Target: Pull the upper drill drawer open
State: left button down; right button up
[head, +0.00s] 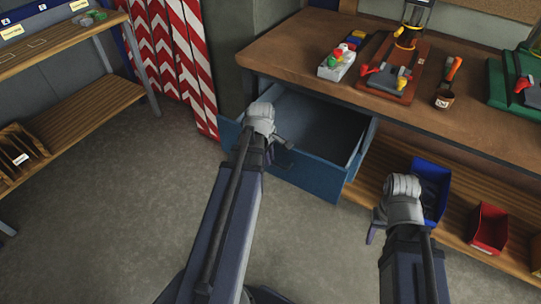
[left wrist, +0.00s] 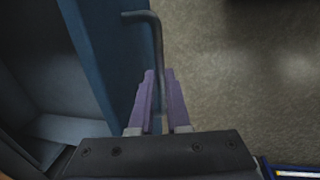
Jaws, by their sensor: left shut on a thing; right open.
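A blue drawer (head: 304,168) under the wooden workbench stands pulled out, and its inside shows as empty. In the head view my left gripper (head: 284,146) is at the drawer's front, with its fingers partly hidden by my own wrist. In the left wrist view the purple fingers (left wrist: 160,100) are shut on the grey bar handle (left wrist: 157,45) of the blue drawer front (left wrist: 103,50). My right gripper (head: 372,232) is to the right of the drawer, in front of the lower shelf, apart from everything and open.
The workbench (head: 300,45) carries a drill stand on a red base (head: 393,80), a green-based device (head: 515,85) and a small tray (head: 336,63). A blue bin (head: 432,185) and a red bin (head: 488,228) sit on the lower shelf. Red-white striped boards (head: 180,60) stand left of the drawer. The floor (head: 110,200) is clear.

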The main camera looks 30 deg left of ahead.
pick_arm(q)
jog(key=c, duration=0.9)
grip_release()
jog(key=shift+r, duration=0.1)
jog(key=r+p, duration=0.3)
jog(key=p, duration=0.1)
jog(key=s+r+p, duration=0.1)
jog(key=r+p, duration=0.2)
jog(key=r, duration=0.1)
jog(key=shift+s+r+p, duration=0.2)
jog(key=shift+r+p, duration=0.05)
jog(key=shift+p, duration=0.1)
jog(key=s+d+r+m+p, duration=0.1)
jog(key=s+d+m, duration=0.1)
jog(key=d+m, duration=0.5)
jog(key=s+d+r+m+g+p, duration=0.1)
jog(key=s+d+r+m+p, duration=0.1)
jog(key=d+m, duration=0.5)
jog(key=s+d+r+m+g+y+p, duration=0.1)
jog(key=s+d+m, duration=0.2)
jog(key=d+m, duration=0.5)
jog(key=shift+s+d+r+p, duration=0.1)
jog(key=shift+s+d+p, duration=0.1)
jog(key=shift+d, duration=1.5)
jog(key=shift+s+d+r+p, duration=0.1)
jog(key=shift+s+d, duration=0.1)
jog(key=shift+d, duration=1.5)
